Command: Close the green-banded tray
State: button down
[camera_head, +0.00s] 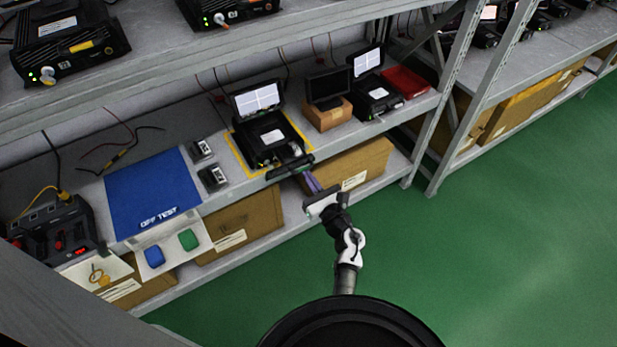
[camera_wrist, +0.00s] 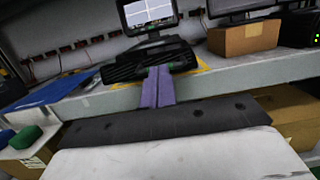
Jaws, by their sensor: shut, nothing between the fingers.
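A black device with a lit screen (camera_head: 262,122) stands on the yellow-outlined spot of the middle shelf. A dark tray front with a handle bar (camera_head: 290,168) sticks out from it past the shelf edge. Small green marks show near it, but I cannot make out a clear green band. In the wrist view the tray front (camera_wrist: 125,72) is a wide black ribbed bar below the screen. My gripper (camera_head: 311,182) has purple fingers, pressed together and empty, just in front of the tray. In the wrist view the fingertips (camera_wrist: 159,70) overlap the tray front; I cannot tell whether they touch.
A cardboard box with a dark screen (camera_head: 328,114) and another black unit (camera_head: 375,100) stand to the right. A blue mat (camera_head: 152,192) and two small modules lie left. Cardboard boxes (camera_head: 350,165) fill the lower shelf. The green floor is clear at right.

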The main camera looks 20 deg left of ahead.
aim_at(299, 165)
dwell(0.3)
jog(key=b+x, duration=0.1)
jog(key=x, duration=0.1)
jog(key=f+b+x, duration=0.1)
jog(key=x, duration=0.1)
jog(key=b+x, duration=0.1)
jog(key=x, duration=0.2)
jog(key=shift+w+f+b, duration=0.15)
jog(key=shift+f+b, duration=0.1)
jog(key=shift+b, duration=0.05)
jog(key=shift+w+a+r, duration=0.2)
jog(key=shift+a+r, duration=0.05)
jog(key=shift+a, duration=0.1)
jog(key=shift+f, duration=0.1)
